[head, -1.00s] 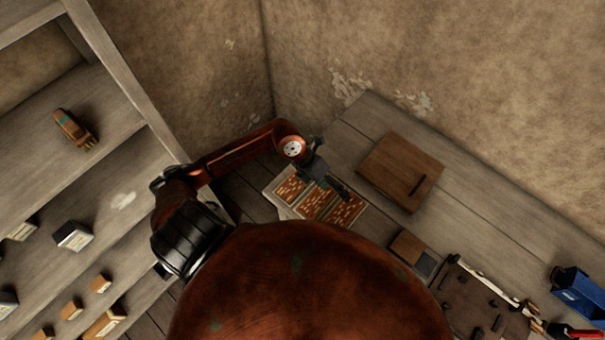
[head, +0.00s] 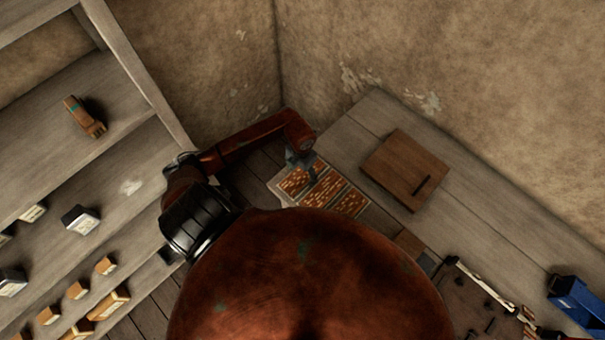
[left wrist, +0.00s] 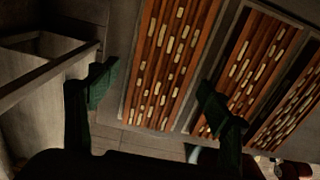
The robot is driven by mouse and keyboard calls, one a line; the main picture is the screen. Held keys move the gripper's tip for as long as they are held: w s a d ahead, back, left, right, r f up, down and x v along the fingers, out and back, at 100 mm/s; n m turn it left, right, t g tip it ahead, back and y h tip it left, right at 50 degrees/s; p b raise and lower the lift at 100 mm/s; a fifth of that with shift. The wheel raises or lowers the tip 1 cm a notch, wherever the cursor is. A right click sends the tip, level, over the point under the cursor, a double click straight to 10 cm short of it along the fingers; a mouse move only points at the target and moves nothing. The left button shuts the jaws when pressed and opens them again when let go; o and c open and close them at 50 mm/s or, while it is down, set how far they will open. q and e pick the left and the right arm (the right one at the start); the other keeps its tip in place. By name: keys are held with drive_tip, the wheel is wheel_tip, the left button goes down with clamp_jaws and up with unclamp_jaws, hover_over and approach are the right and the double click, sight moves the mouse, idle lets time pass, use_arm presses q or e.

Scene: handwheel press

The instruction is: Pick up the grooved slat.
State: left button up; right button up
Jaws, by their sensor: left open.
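A pale tray (head: 281,188) with three compartments lies at the left end of the bench, full of narrow reddish-brown slats (head: 325,191) with light marks. The slats (left wrist: 166,62) fill the compartments in the left wrist view too. I cannot tell which one is the grooved slat. My left gripper (head: 311,176) is above the tray's left and middle part, pointing down. In the left wrist view its two dark green fingers (left wrist: 158,95) are spread apart with nothing between them, near the left compartment. My right gripper is not in view.
A brown wooden board or box lid (head: 404,170) with a dark handle lies right of the tray. A blue bin (head: 578,296) is at the far right. Shelves (head: 130,187) with small boxes stand at the left. Walls close off the back.

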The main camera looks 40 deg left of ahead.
use_arm(q)
drive_tip(key=shift+f, duration=0.25)
drive_tip(key=shift+c, duration=0.5)
drive_tip(key=c, duration=1.2)
drive_tip(key=shift+o, duration=0.2)
drive_tip(key=shift+r, duration=0.1)
